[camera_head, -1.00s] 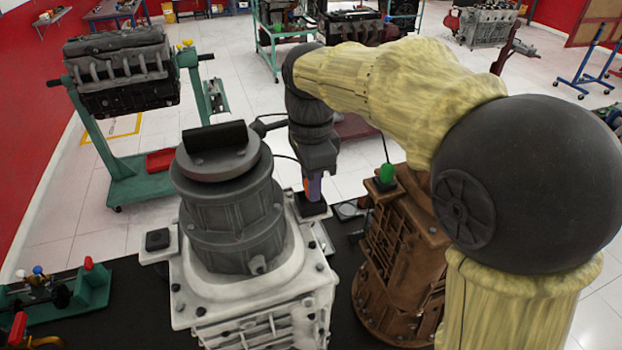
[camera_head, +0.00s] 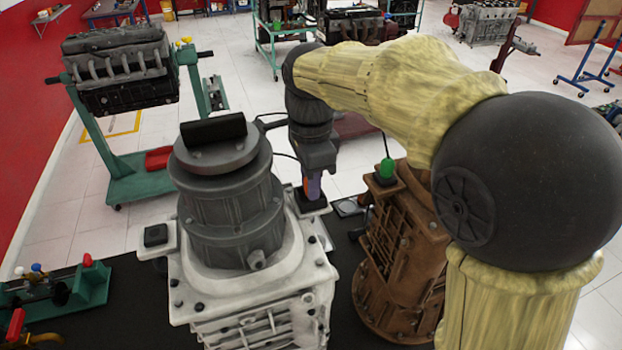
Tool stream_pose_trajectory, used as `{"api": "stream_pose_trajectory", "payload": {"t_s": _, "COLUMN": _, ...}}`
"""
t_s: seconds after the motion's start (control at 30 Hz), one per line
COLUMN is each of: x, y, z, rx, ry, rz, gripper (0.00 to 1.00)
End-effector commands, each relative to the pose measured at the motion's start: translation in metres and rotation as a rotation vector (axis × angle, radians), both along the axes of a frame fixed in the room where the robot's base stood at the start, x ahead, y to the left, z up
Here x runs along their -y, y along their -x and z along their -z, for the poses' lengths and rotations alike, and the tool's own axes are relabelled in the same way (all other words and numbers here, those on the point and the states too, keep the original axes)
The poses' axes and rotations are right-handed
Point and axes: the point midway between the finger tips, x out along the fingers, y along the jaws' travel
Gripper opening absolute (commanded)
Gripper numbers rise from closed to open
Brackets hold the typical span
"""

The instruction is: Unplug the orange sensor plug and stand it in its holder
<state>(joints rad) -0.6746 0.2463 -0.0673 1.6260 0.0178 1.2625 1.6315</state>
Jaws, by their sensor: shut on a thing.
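My gripper (camera_head: 313,188) points down at the right rear corner of the white engine housing (camera_head: 250,303). It is shut on the orange sensor plug (camera_head: 306,185), of which only a narrow orange strip shows beside a purple part of the gripper. The plug's lower end is at a black square socket (camera_head: 311,204) on the housing; I cannot tell whether it is still seated. A small grey plate with a round mark (camera_head: 348,208) lies just right of the socket. I cannot make out for certain which thing is the plug's holder.
A dark ribbed cylinder (camera_head: 230,215) tops the white housing, left of my gripper. A brown housing (camera_head: 403,240) with a green plug (camera_head: 387,169) stands to the right. A green rack (camera_head: 92,288) with coloured knobs is at the lower left. Dark bench surface shows between them.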

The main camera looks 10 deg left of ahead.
Motion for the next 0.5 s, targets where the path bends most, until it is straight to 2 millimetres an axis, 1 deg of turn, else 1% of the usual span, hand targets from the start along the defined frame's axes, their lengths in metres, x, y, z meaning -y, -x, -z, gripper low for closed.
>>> {"api": "stream_pose_trajectory", "payload": {"t_s": 0.03, "x": -0.0013, "y": 0.0028, "z": 0.0082, "rx": -0.012, "ry": 0.009, "rz": -0.016, "gripper": 0.0}}
{"api": "stream_pose_trajectory", "payload": {"t_s": 0.13, "x": -0.0014, "y": 0.0029, "z": 0.0091, "rx": -0.013, "ry": 0.009, "rz": -0.018, "gripper": 0.0}}
{"api": "stream_pose_trajectory", "payload": {"t_s": 0.17, "x": -0.0015, "y": 0.0028, "z": 0.0093, "rx": -0.013, "ry": 0.009, "rz": -0.018, "gripper": 0.25}}
{"api": "stream_pose_trajectory", "payload": {"t_s": 0.2, "x": -0.0016, "y": 0.0029, "z": 0.0096, "rx": -0.013, "ry": 0.01, "rz": -0.019, "gripper": 0.33}}
{"api": "stream_pose_trajectory", "payload": {"t_s": 0.27, "x": -0.0015, "y": 0.0029, "z": 0.0099, "rx": -0.014, "ry": 0.011, "rz": -0.018, "gripper": 0.44}}
{"api": "stream_pose_trajectory", "payload": {"t_s": 0.3, "x": -0.0014, "y": 0.0031, "z": 0.0101, "rx": -0.015, "ry": 0.012, "rz": -0.017, "gripper": 0.46}}
{"api": "stream_pose_trajectory", "payload": {"t_s": 0.5, "x": -0.0009, "y": 0.004, "z": 0.0105, "rx": -0.02, "ry": 0.012, "rz": -0.013, "gripper": 0.46}}
